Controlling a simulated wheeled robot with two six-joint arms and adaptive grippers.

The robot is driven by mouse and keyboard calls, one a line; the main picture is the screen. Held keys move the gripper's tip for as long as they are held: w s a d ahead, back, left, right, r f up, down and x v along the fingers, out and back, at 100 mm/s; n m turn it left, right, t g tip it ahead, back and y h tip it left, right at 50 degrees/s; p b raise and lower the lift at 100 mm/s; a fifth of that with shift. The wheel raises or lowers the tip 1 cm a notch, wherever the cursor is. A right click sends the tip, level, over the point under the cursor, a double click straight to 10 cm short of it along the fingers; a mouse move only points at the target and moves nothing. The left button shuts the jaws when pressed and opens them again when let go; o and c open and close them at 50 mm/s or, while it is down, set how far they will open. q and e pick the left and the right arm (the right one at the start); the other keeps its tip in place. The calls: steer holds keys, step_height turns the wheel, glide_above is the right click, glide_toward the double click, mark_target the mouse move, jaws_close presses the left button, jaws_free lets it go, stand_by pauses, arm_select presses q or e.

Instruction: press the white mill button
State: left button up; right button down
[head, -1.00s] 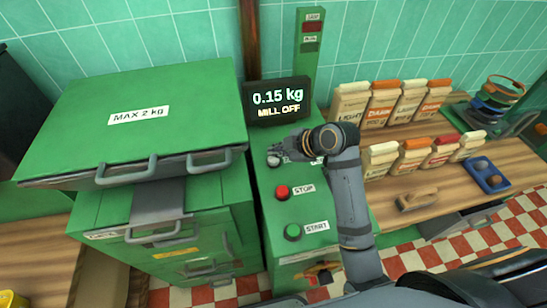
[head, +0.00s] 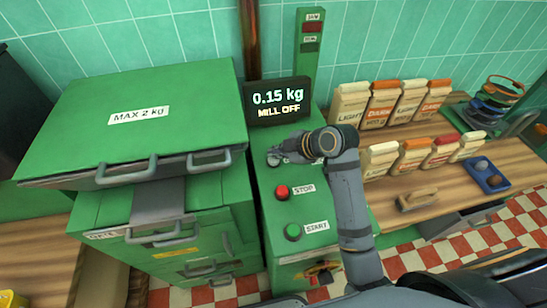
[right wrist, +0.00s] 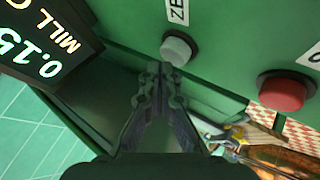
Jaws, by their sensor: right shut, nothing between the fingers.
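The white mill button (right wrist: 178,49) sits on the green panel, next to a label that starts with "ZE", in the right wrist view. My right gripper (right wrist: 164,70) is shut and empty, with its fingertips close to the button's edge. I cannot tell whether they touch it. In the head view the right gripper (head: 279,155) is over the button at the far end of the panel and partly hides it. The display (head: 278,101) reads 0.15 kg and MILL OFF. My left gripper is not in view.
A red STOP button (head: 282,192) and a green START button (head: 293,232) sit nearer on the same panel. A green cabinet (head: 140,115) with handles stands to the left. Several flour bags (head: 400,155) stand on the wooden counter to the right.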

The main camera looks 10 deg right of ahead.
steer(key=shift+s+a+f+b, duration=0.1)
steer(key=shift+s+f+b, duration=0.15)
steer(key=shift+f, duration=0.25)
steer(key=shift+s+a+f+b, duration=0.15)
steer(key=shift+s+f, duration=0.15)
steer(key=shift+f, duration=0.2)
stand_by(0.9)
steer(key=shift+r, duration=0.1)
steer(key=shift+w+d+r+p, duration=0.1)
steer(key=shift+w+r+p, duration=0.15)
steer(key=shift+p, duration=0.3)
steer(key=shift+w+f, duration=0.1)
steer(key=r+p, duration=0.3)
steer(key=w+r+p, duration=0.1)
steer(key=p, duration=0.1)
steer(key=shift+d+r, duration=0.25)
steer(key=shift+r, duration=0.15)
steer(key=shift+s+r, duration=0.2)
steer(key=shift+r, duration=0.2)
steer(key=shift+a, duration=0.1)
steer(key=shift+w+f, duration=0.1)
steer(key=shift+w, duration=0.05)
